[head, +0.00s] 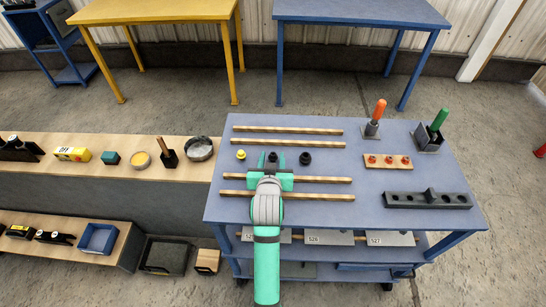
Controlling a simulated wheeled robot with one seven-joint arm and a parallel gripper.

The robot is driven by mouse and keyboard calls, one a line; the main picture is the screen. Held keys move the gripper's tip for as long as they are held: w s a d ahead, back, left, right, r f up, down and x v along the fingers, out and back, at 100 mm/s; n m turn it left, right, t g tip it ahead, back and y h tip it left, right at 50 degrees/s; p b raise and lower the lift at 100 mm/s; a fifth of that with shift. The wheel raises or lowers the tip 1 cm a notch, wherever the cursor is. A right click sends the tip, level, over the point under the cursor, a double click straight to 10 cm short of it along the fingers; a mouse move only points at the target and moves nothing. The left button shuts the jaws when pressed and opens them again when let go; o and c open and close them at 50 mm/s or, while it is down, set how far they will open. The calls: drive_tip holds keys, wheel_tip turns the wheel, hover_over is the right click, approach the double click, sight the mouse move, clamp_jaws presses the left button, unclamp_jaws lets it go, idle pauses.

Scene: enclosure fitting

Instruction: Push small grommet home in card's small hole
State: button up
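My gripper (272,161) is over the blue table, between the wooden rails, with its two teal fingers apart. A dark round piece (273,157) shows between or just beyond the fingertips; I cannot tell whether they grip it. A small yellow piece (241,154), possibly a grommet, stands to the left of the gripper, and a black round piece (305,158) to the right. Pale cards marked 526 (313,238) and 527 (376,239) are at the table's lower level, with another partly hidden by my arm. No card hole can be made out.
Wooden rails (287,130) cross the blue table (400,226). On its right are orange-handled (378,110) and green-handled (439,119) tools in holders, a wooden block (369,160) with orange pieces, and a dark holed bar (408,201). A bench (110,170) with small items adjoins on the left.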

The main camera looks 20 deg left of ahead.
sight(273, 154)
drive_tip(key=shift+x, duration=1.75)
drive_tip(key=c, duration=0.9)
drive_tip(key=shift+d+r, duration=0.1)
